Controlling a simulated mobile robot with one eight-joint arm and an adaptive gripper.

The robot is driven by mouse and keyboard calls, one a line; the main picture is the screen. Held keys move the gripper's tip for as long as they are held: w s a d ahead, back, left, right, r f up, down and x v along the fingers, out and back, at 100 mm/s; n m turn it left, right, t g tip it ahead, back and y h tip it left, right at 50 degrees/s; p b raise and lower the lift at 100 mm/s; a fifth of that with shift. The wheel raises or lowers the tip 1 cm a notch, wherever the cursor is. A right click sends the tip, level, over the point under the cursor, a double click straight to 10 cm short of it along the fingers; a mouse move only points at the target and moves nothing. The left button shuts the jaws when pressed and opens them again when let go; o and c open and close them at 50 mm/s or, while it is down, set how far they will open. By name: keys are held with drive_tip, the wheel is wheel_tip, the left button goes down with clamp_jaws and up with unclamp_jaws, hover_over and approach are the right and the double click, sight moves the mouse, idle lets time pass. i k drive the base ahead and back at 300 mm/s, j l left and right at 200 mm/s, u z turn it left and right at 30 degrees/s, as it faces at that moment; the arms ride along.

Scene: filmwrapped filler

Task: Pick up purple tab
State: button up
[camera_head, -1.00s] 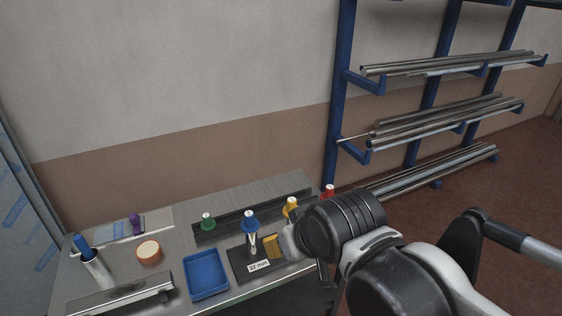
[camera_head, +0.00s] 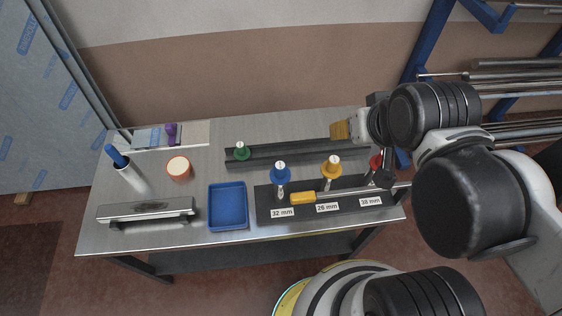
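The purple tab (camera_head: 171,132) stands at the back left of the metal workbench, beside pale blue strips (camera_head: 148,138) on a light sheet. It is small, with a rounded upper end. My gripper (camera_head: 346,130) is above the back right of the bench, far to the right of the tab and apart from it. An amber ribbed piece shows at the gripper's end; I cannot tell whether it is part of the gripper. The finger opening is hidden by the viewing angle.
An orange-rimmed round roll (camera_head: 179,169), a white cup with a blue handle (camera_head: 130,175), a metal bar unit (camera_head: 147,210) and a blue tray (camera_head: 228,206) stand on the left half. A dark rack (camera_head: 264,210) holds coloured-knob tools. A green knob (camera_head: 241,151) stands behind the tray.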

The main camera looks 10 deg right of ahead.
sight(170, 128)
drive_tip(key=l+z, duration=0.2)
drive_tip(key=z, duration=0.3)
drive_tip(key=u, duration=1.75)
drive_tip(key=i+l, duration=0.05)
